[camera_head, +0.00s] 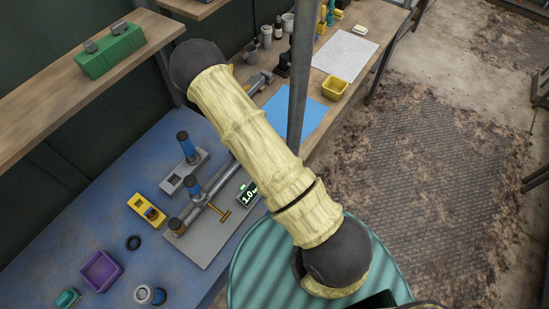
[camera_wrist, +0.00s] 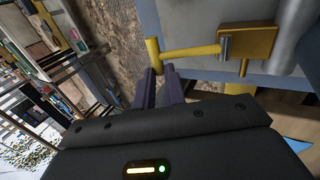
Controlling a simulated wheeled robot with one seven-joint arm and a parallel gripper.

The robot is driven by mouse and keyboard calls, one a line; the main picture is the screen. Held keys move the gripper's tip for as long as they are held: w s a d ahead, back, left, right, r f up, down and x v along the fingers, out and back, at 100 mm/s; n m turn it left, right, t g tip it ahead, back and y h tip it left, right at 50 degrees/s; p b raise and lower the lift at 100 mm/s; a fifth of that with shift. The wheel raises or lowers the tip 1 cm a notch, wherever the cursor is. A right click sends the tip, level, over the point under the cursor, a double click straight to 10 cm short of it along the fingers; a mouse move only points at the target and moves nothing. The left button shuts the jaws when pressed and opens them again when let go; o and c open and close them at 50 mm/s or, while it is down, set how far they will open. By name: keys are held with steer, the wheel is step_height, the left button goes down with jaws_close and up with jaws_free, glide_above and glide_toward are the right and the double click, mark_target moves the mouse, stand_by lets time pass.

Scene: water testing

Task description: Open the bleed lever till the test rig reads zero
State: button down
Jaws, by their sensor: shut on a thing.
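The test rig is a grey plate (camera_head: 196,244) with pipework on the blue bench. Its small display (camera_head: 249,195) shows lit digits starting "1.0", partly cut off by my arm. A brass T-shaped handle (camera_head: 219,213) sticks out from the rig's pipe. In the wrist view, a yellow lever (camera_wrist: 190,52) runs from a brass block to an upright round end. My gripper (camera_wrist: 160,71) has its two dark purple fingers at that round end, shut on it. The head view does not show my gripper, as my arm crosses in front.
A yellow block (camera_head: 148,211), a black ring (camera_head: 133,242) and a purple bin (camera_head: 101,271) lie left of the rig. A grey upright post (camera_head: 299,80) stands behind my arm. A wooden shelf (camera_head: 70,93) overhangs the bench at upper left.

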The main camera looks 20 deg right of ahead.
stand_by(0.4)
steer(key=c, duration=1.5)
jaws_free()
steer(key=shift+o, duration=0.2)
steer(key=shift+r, duration=0.15)
step_height(320, 180, up, 10)
steer(key=b, duration=0.3)
